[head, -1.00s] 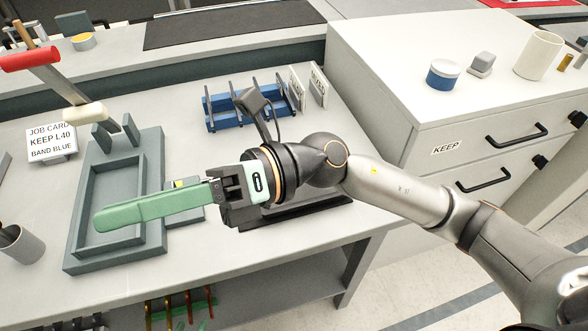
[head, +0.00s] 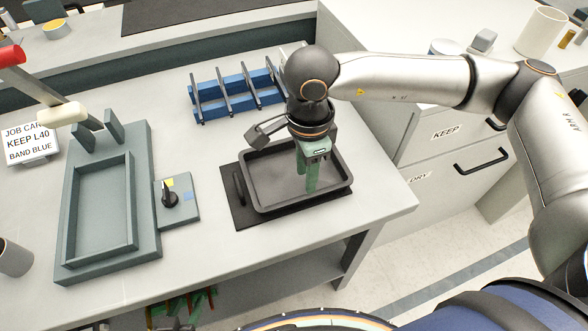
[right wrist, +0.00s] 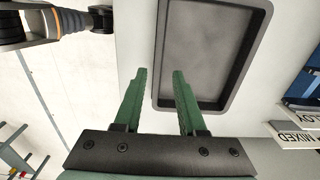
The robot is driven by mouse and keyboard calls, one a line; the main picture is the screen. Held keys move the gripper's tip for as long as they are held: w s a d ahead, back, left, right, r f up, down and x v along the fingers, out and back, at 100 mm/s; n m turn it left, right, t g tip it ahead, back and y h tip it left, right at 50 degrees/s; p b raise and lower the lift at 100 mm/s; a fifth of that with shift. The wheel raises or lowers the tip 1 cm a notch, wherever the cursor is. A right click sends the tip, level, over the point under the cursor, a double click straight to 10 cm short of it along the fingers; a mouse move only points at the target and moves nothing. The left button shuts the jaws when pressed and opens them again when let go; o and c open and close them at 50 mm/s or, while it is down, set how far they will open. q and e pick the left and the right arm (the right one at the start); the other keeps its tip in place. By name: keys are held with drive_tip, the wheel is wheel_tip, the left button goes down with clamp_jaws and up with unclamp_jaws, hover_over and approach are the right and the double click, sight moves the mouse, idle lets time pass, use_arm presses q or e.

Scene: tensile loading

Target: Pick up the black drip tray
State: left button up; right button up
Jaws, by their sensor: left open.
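The black drip tray (head: 262,188) is a shallow rectangular pan on a dark mat on the bench. My right gripper (head: 310,186) points down over its right part, with green fingers. In the right wrist view the fingers (right wrist: 159,72) are apart with nothing between their tips. The tray (right wrist: 210,50) lies beyond them, its long rim in line with the gap. I cannot tell the fingers' height above the rim. My left gripper (right wrist: 103,18) shows small at the upper left of the right wrist view, away from the tray; its fingers are hardly visible.
A grey-green fixture (head: 150,215) and a small plate with a black knob (head: 178,203) stand left of the tray. A blue rack (head: 238,95) stands behind it. White drawers (head: 440,130) stand at the right. The bench's front edge is close to the tray.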

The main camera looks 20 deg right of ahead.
drive_tip(key=f, duration=0.3)
drive_tip(key=f+p, duration=0.1)
drive_tip(key=f, duration=0.3)
drive_tip(key=shift+w+d+f, duration=0.1)
drive_tip(key=shift+d+f, duration=0.05)
drive_tip(key=shift+d, duration=0.05)
drive_tip(key=shift+c, duration=0.3)
clamp_jaws()
idle(0.9)
